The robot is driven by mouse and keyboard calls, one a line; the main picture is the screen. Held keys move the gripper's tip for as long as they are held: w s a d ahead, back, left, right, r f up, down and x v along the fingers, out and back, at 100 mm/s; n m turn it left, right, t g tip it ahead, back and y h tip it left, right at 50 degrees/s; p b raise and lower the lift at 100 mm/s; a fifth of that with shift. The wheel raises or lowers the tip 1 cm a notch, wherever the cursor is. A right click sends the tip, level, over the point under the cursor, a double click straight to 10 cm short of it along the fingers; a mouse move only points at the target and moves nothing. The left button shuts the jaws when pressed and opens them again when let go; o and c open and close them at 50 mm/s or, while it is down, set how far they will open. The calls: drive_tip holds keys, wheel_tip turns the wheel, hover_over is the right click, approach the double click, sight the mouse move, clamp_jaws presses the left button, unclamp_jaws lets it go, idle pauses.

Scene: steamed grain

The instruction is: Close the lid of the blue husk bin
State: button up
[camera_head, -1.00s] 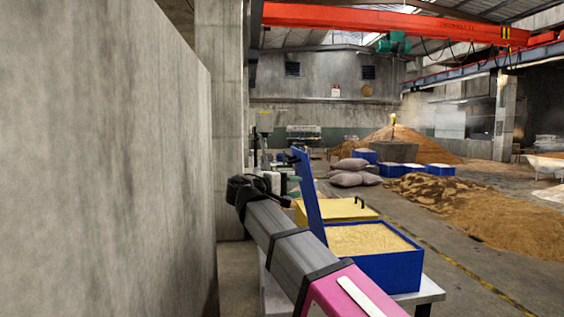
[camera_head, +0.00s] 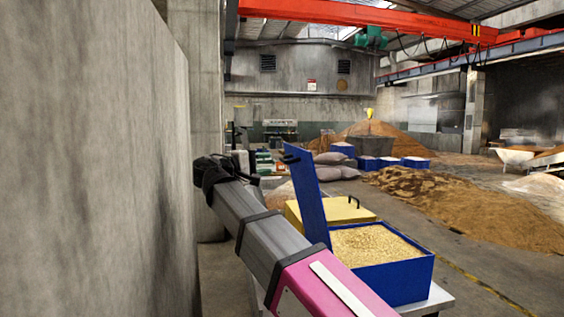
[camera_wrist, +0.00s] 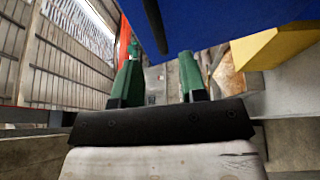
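The blue husk bin (camera_head: 405,281) stands open on a table in the head view, filled with golden husks. Its blue lid (camera_head: 307,200) stands up, tilted slightly back, along the bin's left side. A dark handle (camera_head: 289,158) sticks out near the lid's top left. In the wrist view the blue lid (camera_wrist: 235,18) fills the upper right, with a black handle bar (camera_wrist: 154,25) on it. My gripper (camera_wrist: 157,68) has its green fingers spread apart with nothing between them, close to the lid. Whether it touches the lid is unclear. The fingers are hidden in the head view.
A yellow bin (camera_head: 350,211) with a shut, handled lid stands right behind the blue bin. A concrete wall (camera_head: 90,170) runs close along the left. Sacks, more blue bins and grain piles (camera_head: 450,205) lie farther back. Open floor lies to the right.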

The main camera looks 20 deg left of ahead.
sight(283, 161)
drive_tip(key=x, duration=0.7)
clamp_jaws()
